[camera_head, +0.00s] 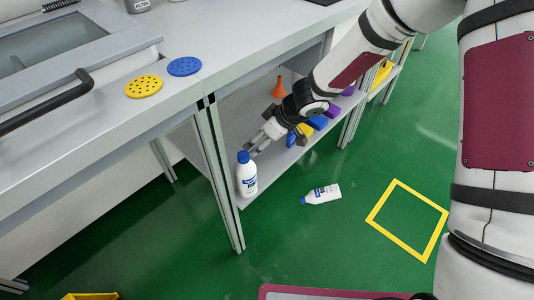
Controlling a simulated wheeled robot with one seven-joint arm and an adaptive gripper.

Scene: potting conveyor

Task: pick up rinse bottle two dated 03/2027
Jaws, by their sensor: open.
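A white bottle with a blue cap (247,178) stands upright at the front left corner of the lower shelf. A second white bottle with a blue cap (324,195) lies on its side on the green floor. Both have dark labels, too small here to read a number or date. My gripper (257,145) is open, its fingers just above and behind the standing bottle's cap in the picture. Nothing shows between the fingers. I cannot tell whether a finger touches the cap.
On the lower shelf (229,119) stand an orange funnel (279,89) and several blue, purple and yellow items. A table leg (224,185) is close left of the standing bottle. A yellow square (376,214) marks the floor. Yellow and blue perforated discs lie on the table.

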